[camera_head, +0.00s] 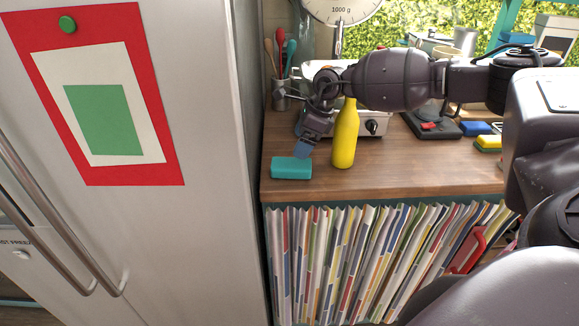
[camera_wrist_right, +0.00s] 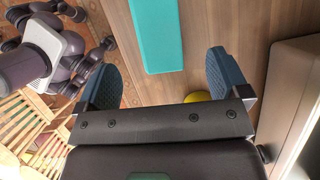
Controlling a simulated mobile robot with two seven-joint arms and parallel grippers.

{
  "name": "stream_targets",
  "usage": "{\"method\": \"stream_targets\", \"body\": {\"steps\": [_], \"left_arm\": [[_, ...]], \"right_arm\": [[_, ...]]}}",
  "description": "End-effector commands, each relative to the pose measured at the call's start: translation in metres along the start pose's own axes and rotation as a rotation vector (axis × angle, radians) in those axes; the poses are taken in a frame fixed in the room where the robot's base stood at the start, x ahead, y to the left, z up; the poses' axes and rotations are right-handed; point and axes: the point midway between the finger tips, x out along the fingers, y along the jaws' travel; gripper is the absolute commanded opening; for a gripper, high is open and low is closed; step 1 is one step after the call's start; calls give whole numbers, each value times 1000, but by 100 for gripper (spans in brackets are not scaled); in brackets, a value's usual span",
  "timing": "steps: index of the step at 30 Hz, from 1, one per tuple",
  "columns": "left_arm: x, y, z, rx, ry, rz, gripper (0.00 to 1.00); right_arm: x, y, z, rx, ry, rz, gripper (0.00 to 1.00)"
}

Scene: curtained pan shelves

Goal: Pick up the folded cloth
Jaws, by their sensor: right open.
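The folded cloth (camera_head: 291,168) is a flat teal block lying on the wooden counter near its front left corner. It also shows in the right wrist view (camera_wrist_right: 157,35) as a teal strip at the top. My right gripper (camera_head: 303,148) points down just above and behind the cloth in the head view. In the right wrist view its two blue fingertips (camera_wrist_right: 165,75) are wide apart, with the cloth's end between and beyond them and nothing held. My left gripper is not in view.
A yellow bottle (camera_head: 345,135) stands close beside the cloth, under my right arm. A stove (camera_head: 371,126) and utensil pot (camera_head: 281,95) stand behind. The fridge (camera_head: 205,220) borders the counter on the left. Sponges (camera_head: 488,142) lie at the right. Curtain (camera_head: 370,265) hangs below.

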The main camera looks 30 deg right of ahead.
Motion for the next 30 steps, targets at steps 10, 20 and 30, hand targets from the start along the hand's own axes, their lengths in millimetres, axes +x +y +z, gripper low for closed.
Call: {"method": "stream_targets", "body": {"steps": [10, 20, 30], "left_arm": [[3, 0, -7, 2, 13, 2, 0], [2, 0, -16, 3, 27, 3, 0], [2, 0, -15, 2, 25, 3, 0]], "right_arm": [[35, 1, 0, 0, -1, 1, 94], [74, 5, -5, 0, -1, 1, 94], [84, 4, -5, 1, -2, 0, 94]]}}
